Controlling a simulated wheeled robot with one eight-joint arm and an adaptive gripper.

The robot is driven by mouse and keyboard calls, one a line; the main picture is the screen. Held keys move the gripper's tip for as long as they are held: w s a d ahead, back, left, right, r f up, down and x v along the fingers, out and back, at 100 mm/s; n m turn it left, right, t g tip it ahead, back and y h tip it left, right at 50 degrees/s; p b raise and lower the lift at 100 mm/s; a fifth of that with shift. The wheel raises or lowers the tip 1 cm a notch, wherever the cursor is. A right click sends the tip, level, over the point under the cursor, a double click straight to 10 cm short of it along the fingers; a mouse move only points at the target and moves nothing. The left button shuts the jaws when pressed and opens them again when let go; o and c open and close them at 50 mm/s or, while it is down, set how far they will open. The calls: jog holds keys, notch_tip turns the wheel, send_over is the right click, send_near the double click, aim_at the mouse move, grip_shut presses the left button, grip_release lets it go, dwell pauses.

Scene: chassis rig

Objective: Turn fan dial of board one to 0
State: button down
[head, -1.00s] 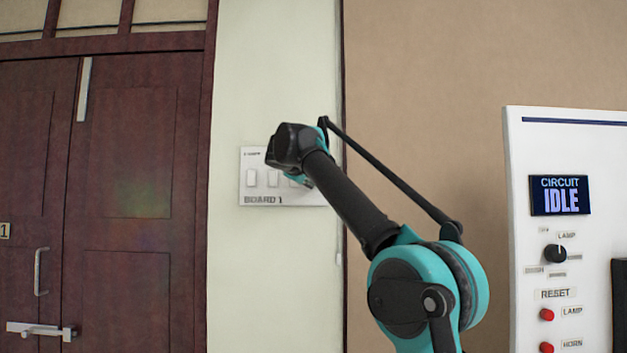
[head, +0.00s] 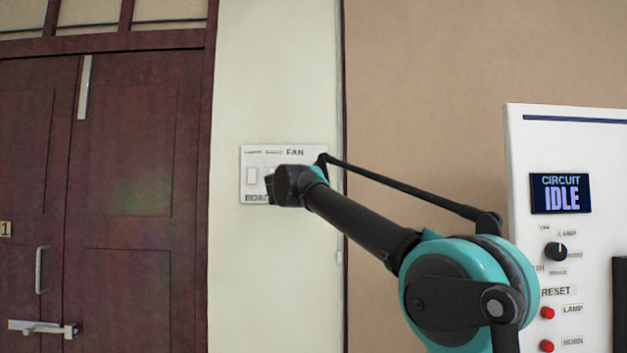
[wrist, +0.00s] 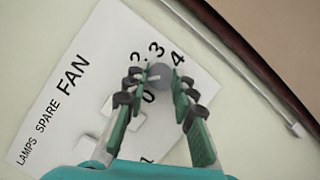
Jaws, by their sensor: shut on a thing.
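Board one (head: 262,150) is a white switch plate on the pale wall. In the wrist view the plate (wrist: 60,110) appears tilted, with the labels LAMPS, SPARE and FAN. The fan dial (wrist: 159,76) is a small round grey knob with the numbers 2, 3 and 4 around its top and a 0 beside it at lower left. I cannot tell surely which number it points to. My gripper (wrist: 163,80) is shut on the dial, with one finger on each side. In the head view the wrist end of my arm covers the dial and fingers.
White rocker switches (wrist: 92,145) sit beside the dial on the plate. A dark red double door (head: 130,210) stands to the left. A white circuit panel (head: 590,220) reading IDLE stands to the right. A thin conduit (wrist: 240,70) runs down the wall near the plate.

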jog(key=shift+d+f+n+t+y, duration=0.1)
jog(key=shift+n+t+y, duration=0.6)
jog(key=shift+n, duration=1.5)
jog(key=shift+d+f+n+t+y, duration=0.1)
jog(key=shift+n+t+y, duration=0.6)
jog(key=shift+n, duration=1.5)
jog(key=shift+d+f+n+t+y, duration=0.1)
jog(key=shift+n+t+y, duration=0.3)
jog(key=shift+n+y, duration=1.2)
jog(key=shift+n+h, duration=0.6)
jog(key=shift+n, duration=0.3)
jog(key=c, duration=1.3)
grip_release()
jog(key=shift+o, duration=0.2)
jog(key=v, duration=1.2)
